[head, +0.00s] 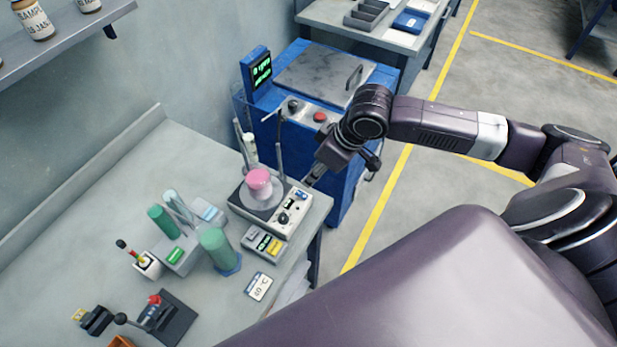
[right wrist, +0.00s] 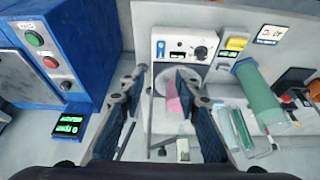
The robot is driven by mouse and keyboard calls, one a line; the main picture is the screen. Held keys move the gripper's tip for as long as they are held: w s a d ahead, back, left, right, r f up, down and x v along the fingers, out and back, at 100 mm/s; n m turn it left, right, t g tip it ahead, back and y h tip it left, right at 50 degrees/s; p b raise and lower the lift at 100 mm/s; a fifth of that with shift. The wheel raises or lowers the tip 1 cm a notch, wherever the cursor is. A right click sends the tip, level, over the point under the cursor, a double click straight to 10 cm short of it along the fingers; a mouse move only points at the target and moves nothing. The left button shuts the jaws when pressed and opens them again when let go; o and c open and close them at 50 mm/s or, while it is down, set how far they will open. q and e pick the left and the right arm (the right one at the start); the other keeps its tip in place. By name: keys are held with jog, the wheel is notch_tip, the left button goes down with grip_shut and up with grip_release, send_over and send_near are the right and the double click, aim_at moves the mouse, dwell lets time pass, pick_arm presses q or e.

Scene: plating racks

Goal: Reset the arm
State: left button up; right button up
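My right gripper (head: 310,179) is at the right edge of a white and grey stirrer plate (head: 290,216) on the bench. In the right wrist view, my right gripper (right wrist: 162,76) is open, its two fingers apart with nothing held between them. A vessel with pink contents (head: 258,183) stands on the stirrer plate; it also shows in the right wrist view (right wrist: 174,100), partly hidden by a finger. My right arm reaches in from the right of the head view. My left gripper is out of view.
A blue machine (head: 345,190) with a lit display and buttons stands close behind my right gripper. Green cylinders (head: 215,246), a yellow-labelled box (head: 263,243) and a lever device (head: 165,315) are on the bench (head: 110,200). Open floor lies to the right.

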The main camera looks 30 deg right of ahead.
jog(key=shift+s+r, duration=0.1)
jog(key=shift+r, duration=0.25)
